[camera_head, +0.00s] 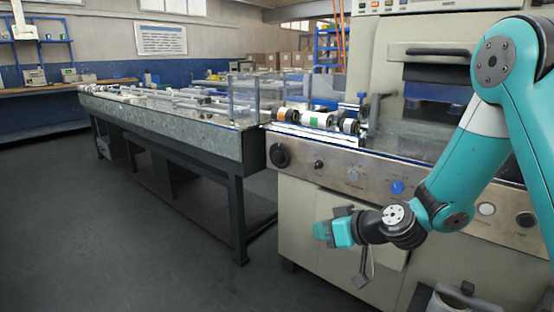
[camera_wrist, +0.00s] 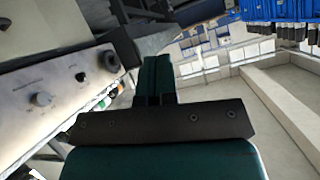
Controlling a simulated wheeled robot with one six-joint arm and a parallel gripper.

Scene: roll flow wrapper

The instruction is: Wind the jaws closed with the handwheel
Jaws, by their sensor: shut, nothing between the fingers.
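A black round knob (camera_head: 280,155), which looks like the handwheel, sits at the left end of the machine's metal front panel. It also shows in the wrist view (camera_wrist: 109,61), left of my fingers. My gripper (camera_head: 322,233) is in front of the machine, below the panel and to the right of and lower than the black knob. It is apart from the knob and touches nothing that I can see. In the wrist view its two teal fingers (camera_wrist: 154,78) are together with nothing between them. I cannot make out the machine's jaws in either view.
The panel (camera_head: 440,197) also carries a small dark knob (camera_head: 318,164), a silver dial (camera_head: 353,174) and a blue knob (camera_head: 397,187). Rolls (camera_head: 315,119) lie above it. A long conveyor table (camera_head: 175,124) joins the machine's left side. The floor in front is clear.

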